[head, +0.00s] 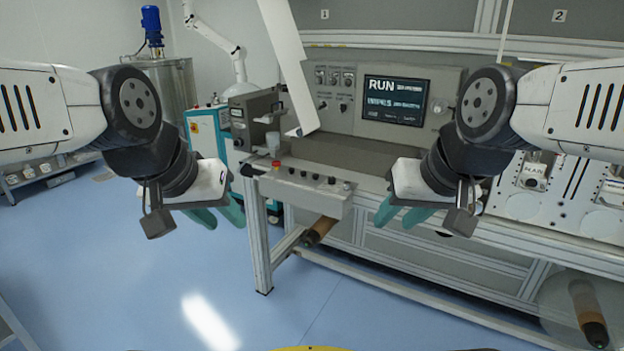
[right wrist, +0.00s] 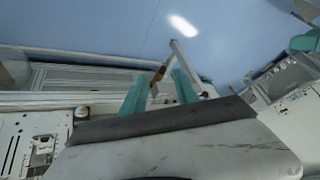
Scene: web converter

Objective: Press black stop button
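The button panel (head: 305,190) is a grey box jutting from the front of the machine, between my two grippers in the head view. A row of small dark buttons (head: 316,177) runs along its top, with a red button (head: 277,165) at the left end. Their labels are too small to read, so I cannot tell which one is the black stop button. My left gripper (head: 222,216) is open and empty, left of the panel. My right gripper (head: 402,216) is open and empty, right of the panel; its parted teal fingers show in the right wrist view (right wrist: 158,90).
A screen (head: 396,100) reading RUN sits on the machine's upright console behind the panel. A slanted white plate (head: 290,65) hangs above the panel's left side. A steel tank (head: 165,90) stands at the back left. Blue floor (head: 200,290) is open in front.

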